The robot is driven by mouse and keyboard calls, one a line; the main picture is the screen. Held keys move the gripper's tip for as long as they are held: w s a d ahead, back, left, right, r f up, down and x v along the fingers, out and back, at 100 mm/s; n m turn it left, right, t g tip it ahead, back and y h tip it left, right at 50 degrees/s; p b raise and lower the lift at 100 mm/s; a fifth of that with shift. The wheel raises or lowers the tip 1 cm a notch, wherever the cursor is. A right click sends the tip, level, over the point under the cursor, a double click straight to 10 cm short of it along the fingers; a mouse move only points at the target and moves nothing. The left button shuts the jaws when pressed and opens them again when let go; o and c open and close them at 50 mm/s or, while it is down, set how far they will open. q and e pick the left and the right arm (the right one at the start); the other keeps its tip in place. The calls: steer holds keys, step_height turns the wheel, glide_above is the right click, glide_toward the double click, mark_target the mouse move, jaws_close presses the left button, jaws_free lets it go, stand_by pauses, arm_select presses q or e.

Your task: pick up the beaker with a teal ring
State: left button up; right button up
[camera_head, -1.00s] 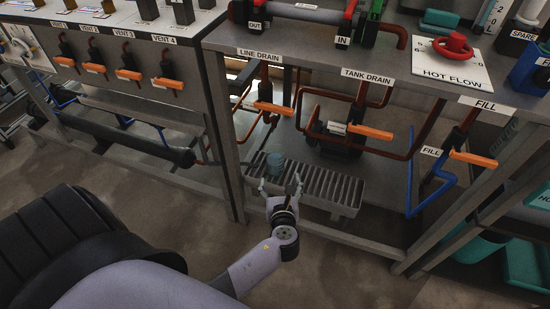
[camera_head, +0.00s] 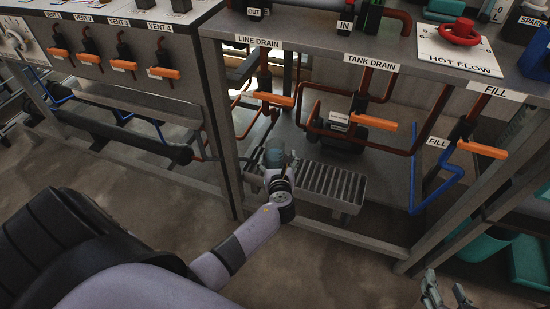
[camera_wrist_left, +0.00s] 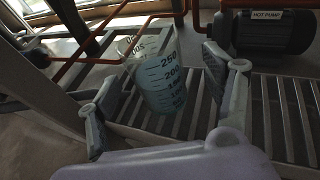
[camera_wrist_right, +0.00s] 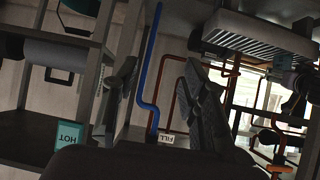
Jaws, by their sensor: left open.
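A clear beaker (camera_head: 276,158) stands on a slatted grey stand under the bench. In the left wrist view the beaker (camera_wrist_left: 160,78) shows dark graduations and a bluish-green tint; I cannot make out a separate teal ring. My left gripper (camera_head: 275,168) is open just in front of the beaker. In its wrist view the left gripper's fingers (camera_wrist_left: 168,108) stand apart on either side of the beaker's lower part, with gaps visible. My right gripper (camera_head: 446,294) is open and empty at the bottom right, also seen in its own wrist view (camera_wrist_right: 160,88).
The slatted stand (camera_head: 333,185) has free slats to the right. A bench leg (camera_head: 223,160) rises left of it. Orange-handled valves (camera_head: 275,99) and dark red pipes (camera_head: 312,118) hang above and behind. A blue pipe (camera_head: 450,182) runs at the right.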

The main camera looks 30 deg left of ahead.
mark_target(275, 159)
arm_select(q)
steer(key=x, duration=0.1)
steer(key=b+x, duration=0.1)
steer(key=x, duration=0.1)
steer(key=b+x, duration=0.1)
steer(key=shift+s+a+f, duration=0.1)
steer(key=shift+a+f, duration=0.25)
steer(key=shift+a, duration=0.1)
arm_select(e)
steer(key=w+a+r+t+y, duration=0.1)
steer(key=w+r+t, duration=0.3)
steer(key=r, duration=0.6)
steer(key=shift+w+a+t+y, duration=0.35)
steer(key=shift+a+t, duration=0.5)
steer(key=shift+t, duration=0.35)
arm_select(q)
steer(key=shift+c, duration=0.5)
steer(key=c, duration=1.2)
steer(key=shift+c, duration=1.2)
steer(key=shift+r, duration=0.1)
arm_select(e)
steer(key=shift+f, duration=0.1)
